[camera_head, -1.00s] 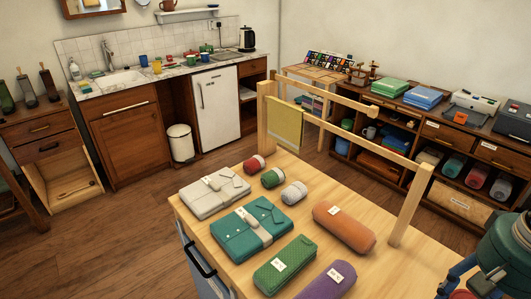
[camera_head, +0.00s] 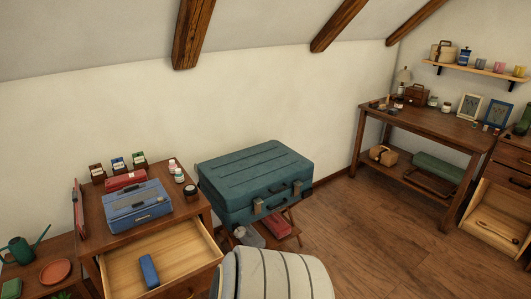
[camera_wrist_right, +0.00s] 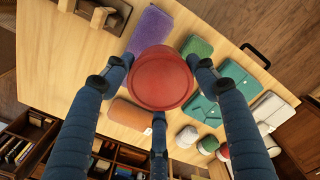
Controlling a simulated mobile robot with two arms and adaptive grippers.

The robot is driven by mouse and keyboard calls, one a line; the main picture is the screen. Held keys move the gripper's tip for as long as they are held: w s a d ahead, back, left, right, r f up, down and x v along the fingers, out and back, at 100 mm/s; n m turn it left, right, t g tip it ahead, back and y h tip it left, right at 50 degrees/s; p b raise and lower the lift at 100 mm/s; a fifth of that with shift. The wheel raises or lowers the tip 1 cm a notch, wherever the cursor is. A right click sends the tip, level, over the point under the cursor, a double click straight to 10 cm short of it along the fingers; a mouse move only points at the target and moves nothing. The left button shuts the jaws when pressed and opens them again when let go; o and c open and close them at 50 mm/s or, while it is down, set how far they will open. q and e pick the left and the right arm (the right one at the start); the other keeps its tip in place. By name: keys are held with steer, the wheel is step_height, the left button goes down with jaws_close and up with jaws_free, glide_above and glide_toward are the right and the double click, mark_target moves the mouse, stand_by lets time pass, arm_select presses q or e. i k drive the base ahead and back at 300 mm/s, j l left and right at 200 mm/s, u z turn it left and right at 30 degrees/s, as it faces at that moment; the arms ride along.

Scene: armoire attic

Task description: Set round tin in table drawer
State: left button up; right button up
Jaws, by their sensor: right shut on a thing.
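A round red tin (camera_wrist_right: 160,72) sits between the dark fingers of my right gripper (camera_wrist_right: 158,88) in the right wrist view. The gripper is shut on it, above a light wooden table (camera_wrist_right: 75,65) with cloth rolls and folded bundles. In the head view, a table drawer (camera_head: 168,248) is pulled open at the lower left, in a small brown wooden table (camera_head: 95,222). A blue oblong thing (camera_head: 149,271) lies inside it, with bare drawer floor around it. My left gripper is in neither view.
A blue box (camera_head: 138,208), a red box and several small jars stand on the drawer's table. A teal suitcase (camera_head: 256,180) is right of it. A cream ribbed thing (camera_head: 270,275) stands close in front. Open floor (camera_head: 400,255) lies to the right.

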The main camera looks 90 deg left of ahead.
mark_target(186, 263)
steer(key=u, duration=2.1)
steer(key=i+j+u, duration=0.1)
steer(key=u, duration=0.35)
steer(key=i+j+u, duration=0.1)
steer(key=u, duration=0.35)
steer(key=i+u, duration=0.1)
steer(key=u, duration=0.35)
steer(key=i+j+u, duration=0.1)
steer(key=u, duration=0.35)
steer(key=i+l, duration=0.15)
steer(key=i, duration=0.4)
steer(key=u, duration=0.05)
